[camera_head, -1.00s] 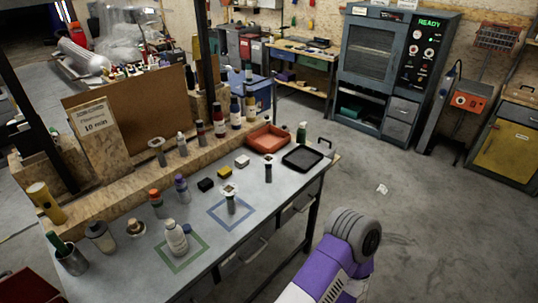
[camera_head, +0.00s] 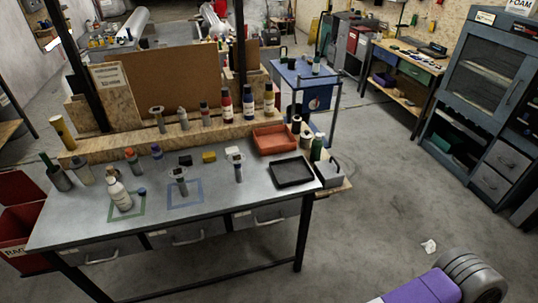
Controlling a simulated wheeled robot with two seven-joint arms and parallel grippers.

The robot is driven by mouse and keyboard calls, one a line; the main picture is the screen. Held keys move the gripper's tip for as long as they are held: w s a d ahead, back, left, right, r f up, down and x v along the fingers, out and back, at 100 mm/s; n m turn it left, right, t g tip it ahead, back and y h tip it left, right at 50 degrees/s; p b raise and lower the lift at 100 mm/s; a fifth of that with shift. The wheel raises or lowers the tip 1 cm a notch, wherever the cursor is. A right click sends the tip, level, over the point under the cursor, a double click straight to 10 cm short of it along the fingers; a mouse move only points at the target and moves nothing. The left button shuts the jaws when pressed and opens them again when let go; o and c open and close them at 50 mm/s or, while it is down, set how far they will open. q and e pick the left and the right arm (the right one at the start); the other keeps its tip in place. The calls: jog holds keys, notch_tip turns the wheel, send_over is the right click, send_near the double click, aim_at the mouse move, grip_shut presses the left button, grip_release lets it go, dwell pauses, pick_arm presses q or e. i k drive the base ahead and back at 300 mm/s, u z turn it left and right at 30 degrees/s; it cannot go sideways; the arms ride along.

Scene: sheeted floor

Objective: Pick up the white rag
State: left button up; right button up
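A small crumpled white piece (camera_head: 429,246), which looks like the white rag, lies on the concrete floor at the lower right. It is to the right of the workbench and a little above a purple and grey ribbed arm part of mine. Nothing visible touches it. It is small in the picture, so its cloth texture cannot be made out. Neither of my grippers shows in the view.
A grey workbench (camera_head: 235,206) with bottles, a red tray (camera_head: 273,139) and a black tray (camera_head: 292,171) fills the left and middle. A red bin (camera_head: 14,235) stands far left. Floor around the white piece is clear.

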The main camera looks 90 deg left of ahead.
aim_at(228, 150)
jog(key=i, duration=0.5)
jog(key=u, duration=2.8)
